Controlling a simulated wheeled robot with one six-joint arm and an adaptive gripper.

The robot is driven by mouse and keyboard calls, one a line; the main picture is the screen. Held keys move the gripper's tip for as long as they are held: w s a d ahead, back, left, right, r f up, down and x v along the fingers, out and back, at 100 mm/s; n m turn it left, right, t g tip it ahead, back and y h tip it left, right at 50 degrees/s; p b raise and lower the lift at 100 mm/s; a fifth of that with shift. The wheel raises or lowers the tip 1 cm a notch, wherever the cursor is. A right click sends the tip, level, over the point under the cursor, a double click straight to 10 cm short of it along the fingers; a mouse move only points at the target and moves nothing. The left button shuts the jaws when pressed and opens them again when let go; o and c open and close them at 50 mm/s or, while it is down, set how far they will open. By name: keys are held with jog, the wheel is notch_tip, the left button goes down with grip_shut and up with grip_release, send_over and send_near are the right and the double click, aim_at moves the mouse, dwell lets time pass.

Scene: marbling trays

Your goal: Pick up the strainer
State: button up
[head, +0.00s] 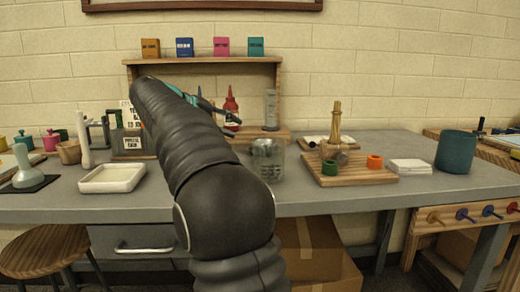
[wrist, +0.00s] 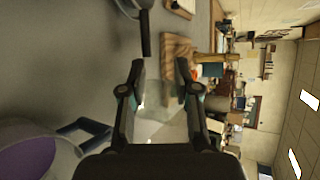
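I cannot make out the strainer for certain in either view. A small greyish round thing (head: 341,157) on the wooden board (head: 365,178) in the head view is too small to identify. My gripper (wrist: 160,75) shows in the wrist view with its two dark fingers apart and nothing between the tips. In the head view my arm covers much of the middle of the bench, and only a little of the gripper shows near the shelf.
A clear beaker (head: 268,162) stands right of my arm. A white tray (head: 112,178) lies to the left. A teal pot (head: 455,152) stands far right. A purple-filled round vessel (wrist: 30,155) is close in the wrist view.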

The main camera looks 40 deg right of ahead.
jog(key=shift+m+g+y, duration=0.3)
jog(key=shift+g+y, duration=0.2)
jog(key=x, duration=0.4)
jog(key=f+b+x, duration=0.1)
jog(key=x, duration=0.4)
jog(key=a+x, duration=0.1)
jog(key=x, duration=0.4)
jog(key=shift+s+f, duration=0.2)
jog(key=shift+f, duration=0.15)
grip_shut()
